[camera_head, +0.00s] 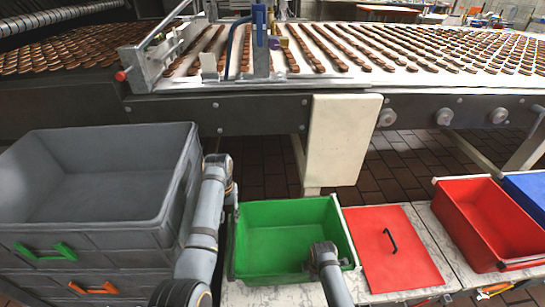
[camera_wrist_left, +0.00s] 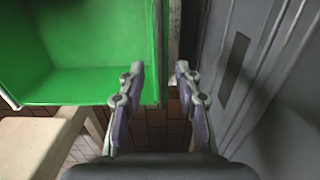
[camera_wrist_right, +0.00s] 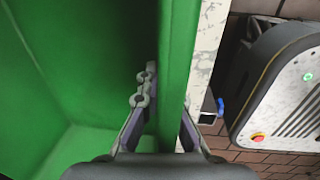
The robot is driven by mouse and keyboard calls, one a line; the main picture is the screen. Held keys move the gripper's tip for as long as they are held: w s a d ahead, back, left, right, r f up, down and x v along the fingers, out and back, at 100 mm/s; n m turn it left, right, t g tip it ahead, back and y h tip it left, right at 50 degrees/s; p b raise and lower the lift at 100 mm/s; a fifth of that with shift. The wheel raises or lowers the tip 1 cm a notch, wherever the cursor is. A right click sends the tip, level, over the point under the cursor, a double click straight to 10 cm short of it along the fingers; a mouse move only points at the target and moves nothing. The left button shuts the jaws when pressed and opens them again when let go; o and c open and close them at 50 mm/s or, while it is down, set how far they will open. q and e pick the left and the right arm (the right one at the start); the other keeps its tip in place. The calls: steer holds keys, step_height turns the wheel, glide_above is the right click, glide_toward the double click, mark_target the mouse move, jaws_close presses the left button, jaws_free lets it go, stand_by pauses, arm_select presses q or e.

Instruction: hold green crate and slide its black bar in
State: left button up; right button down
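The green crate (camera_head: 275,265) stands upright and empty on a pale marbled top in the head view. My left gripper (camera_wrist_left: 160,80) is open in the left wrist view. Its fingers straddle the line of the crate's side edge (camera_wrist_left: 157,50), with no clear contact. My right gripper (camera_wrist_right: 163,95) has one finger inside the crate and the other outside its wall (camera_wrist_right: 178,50). It appears shut on that wall, though the outer finger is partly hidden. In the head view its fingertips are hidden behind my arm. I cannot clearly pick out the black bar.
Stacked grey crates (camera_head: 95,180) stand close on the left. A red lid (camera_head: 385,270) with a black handle and a red crate (camera_head: 490,225) are on the right. A pale panel (camera_head: 335,140) hangs from the conveyor behind.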

arm_select(q)
steer(key=w+d+r+m+t+h, duration=0.1)
steer(key=w+d+r+m+h, duration=0.1)
steer(key=d+r, duration=0.5)
steer(key=w+d+r+m+t+h, duration=0.1)
steer(key=w+d+r+m+h, duration=0.2)
steer(key=w+d+r+h, duration=0.2)
steer(key=shift+w+d+r, duration=0.45)
steer(key=shift+d+r, duration=1.15)
steer(key=shift+r, duration=1.35)
steer(key=n+g+y, duration=0.2)
steer(key=n+y, duration=0.3)
steer(key=y, duration=0.2)
glide_above(233, 234)
step_height(233, 234, down, 16)
step_height(233, 234, down, 12)
steer(key=shift+f, duration=0.15)
